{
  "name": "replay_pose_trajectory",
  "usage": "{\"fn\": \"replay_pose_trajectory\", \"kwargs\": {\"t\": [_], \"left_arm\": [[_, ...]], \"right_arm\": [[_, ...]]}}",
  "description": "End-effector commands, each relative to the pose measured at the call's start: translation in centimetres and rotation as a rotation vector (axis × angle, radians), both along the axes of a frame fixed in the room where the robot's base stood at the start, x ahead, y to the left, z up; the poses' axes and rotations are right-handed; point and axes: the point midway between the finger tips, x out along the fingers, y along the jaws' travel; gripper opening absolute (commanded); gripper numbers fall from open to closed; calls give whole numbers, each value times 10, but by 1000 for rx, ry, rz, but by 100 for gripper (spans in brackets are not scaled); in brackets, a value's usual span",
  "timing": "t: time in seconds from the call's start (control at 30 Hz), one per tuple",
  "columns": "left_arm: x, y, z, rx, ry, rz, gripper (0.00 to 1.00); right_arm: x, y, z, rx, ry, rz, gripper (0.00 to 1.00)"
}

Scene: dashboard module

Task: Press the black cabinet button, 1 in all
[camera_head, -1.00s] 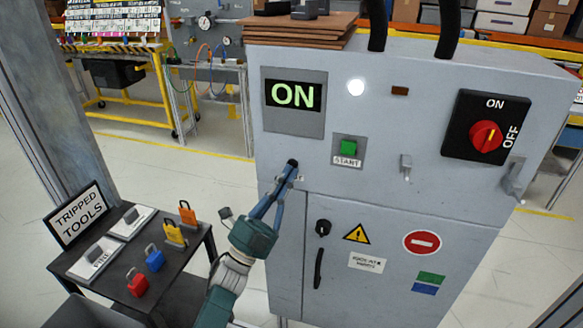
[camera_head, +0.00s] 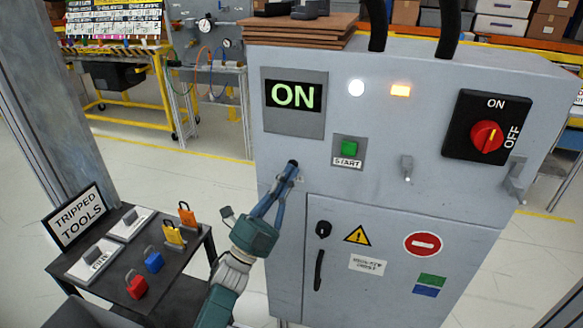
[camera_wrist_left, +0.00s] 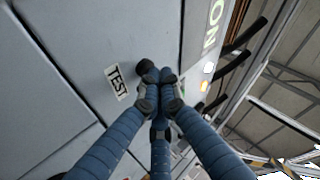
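The grey cabinet (camera_head: 385,190) stands in front of me with its screen (camera_head: 294,95) reading ON. The black button (camera_wrist_left: 146,68) shows in the left wrist view beside a TEST label (camera_wrist_left: 117,83), partly covered by my fingertips. My left gripper (camera_head: 286,176) has its blue fingers drawn together at the cabinet's left front, below the screen. The fingertips (camera_wrist_left: 163,88) also show in the left wrist view, right at the button with nothing held. I cannot tell whether the button is pushed in. My right gripper is out of view.
A green START button (camera_head: 348,148) and a red rotary switch (camera_head: 486,137) sit on the same panel. A white lamp (camera_head: 356,88) and an amber lamp (camera_head: 401,90) are lit. A black table (camera_head: 120,262) with padlocks stands at the lower left.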

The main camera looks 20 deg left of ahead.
Motion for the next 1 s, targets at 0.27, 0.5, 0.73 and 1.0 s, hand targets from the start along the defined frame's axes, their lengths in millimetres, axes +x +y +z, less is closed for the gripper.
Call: {"fn": "replay_pose_trajectory", "kwargs": {"t": [0.27, 0.5, 0.73, 1.0], "left_arm": [[1, 0, 0, 0, 1, 1, 0], [-3, 0, 1, 0, 0, 1, 0], [-14, 1, 1, 0, 0, 0, 0], [-15, 1, 0, -1, -1, 0, 0]], "right_arm": [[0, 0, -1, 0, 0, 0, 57], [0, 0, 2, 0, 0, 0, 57], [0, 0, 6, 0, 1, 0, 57], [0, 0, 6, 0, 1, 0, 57]]}}
